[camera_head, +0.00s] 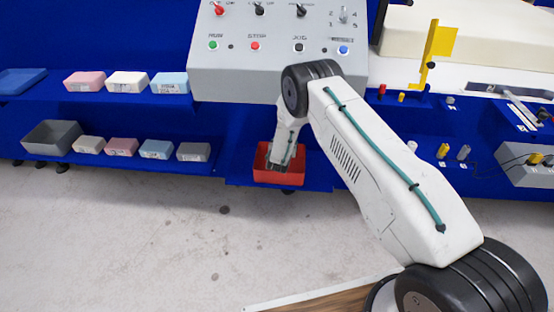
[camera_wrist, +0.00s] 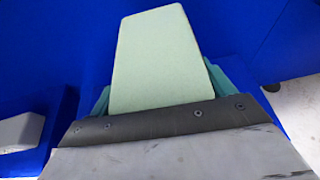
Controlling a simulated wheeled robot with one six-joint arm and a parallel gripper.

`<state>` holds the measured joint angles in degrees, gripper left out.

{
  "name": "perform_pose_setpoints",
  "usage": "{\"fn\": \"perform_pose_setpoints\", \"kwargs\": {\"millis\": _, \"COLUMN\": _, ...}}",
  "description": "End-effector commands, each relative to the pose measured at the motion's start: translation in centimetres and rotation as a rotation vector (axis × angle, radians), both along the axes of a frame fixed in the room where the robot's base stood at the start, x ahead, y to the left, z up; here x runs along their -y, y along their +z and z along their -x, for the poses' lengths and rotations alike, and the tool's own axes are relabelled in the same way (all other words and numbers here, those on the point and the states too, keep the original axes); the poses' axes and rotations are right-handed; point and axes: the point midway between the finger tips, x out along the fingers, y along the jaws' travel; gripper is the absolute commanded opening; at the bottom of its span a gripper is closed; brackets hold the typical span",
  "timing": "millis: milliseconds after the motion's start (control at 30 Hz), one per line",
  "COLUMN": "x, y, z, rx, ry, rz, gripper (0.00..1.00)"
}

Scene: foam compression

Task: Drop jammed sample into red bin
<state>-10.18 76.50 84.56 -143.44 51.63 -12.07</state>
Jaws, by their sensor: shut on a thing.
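The sample is a pale green foam block (camera_wrist: 155,60), seen in the wrist view between the teal fingers of my gripper (camera_wrist: 158,93). The gripper is shut on it, and the block sticks out past the fingers. In the head view my gripper (camera_head: 278,165) points down at the red bin (camera_head: 292,179), with its tip overlapping the bin's opening. I cannot tell how far the tip is above or inside the bin. The block cannot be made out in the head view, and the bin does not show in the wrist view.
Foam blocks in pink, white and blue (camera_head: 127,82) sit on the upper blue shelf. A grey bin (camera_head: 50,138) and several more blocks stand on the lower shelf. A grey control panel (camera_head: 270,75) rises behind the red bin. Grey floor lies open in front.

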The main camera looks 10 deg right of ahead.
Motion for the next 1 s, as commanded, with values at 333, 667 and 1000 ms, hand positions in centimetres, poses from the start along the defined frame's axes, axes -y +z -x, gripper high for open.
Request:
{"fn": "perform_pose_setpoints", "kwargs": {"millis": 333, "x": -0.3, "y": -3.8, "z": 0.1, "rx": -0.002, "ry": 0.004, "rz": 0.001, "gripper": 0.60}}
{"fn": "perform_pose_setpoints", "kwargs": {"millis": 667, "x": 0.0, "y": -5.8, "z": 0.0, "rx": 0.001, "ry": 0.001, "rz": 0.000, "gripper": 0.60}}
{"fn": "perform_pose_setpoints", "kwargs": {"millis": 1000, "x": 0.1, "y": -5.8, "z": 0.0, "rx": 0.000, "ry": 0.000, "rz": 0.000, "gripper": 1.00}}
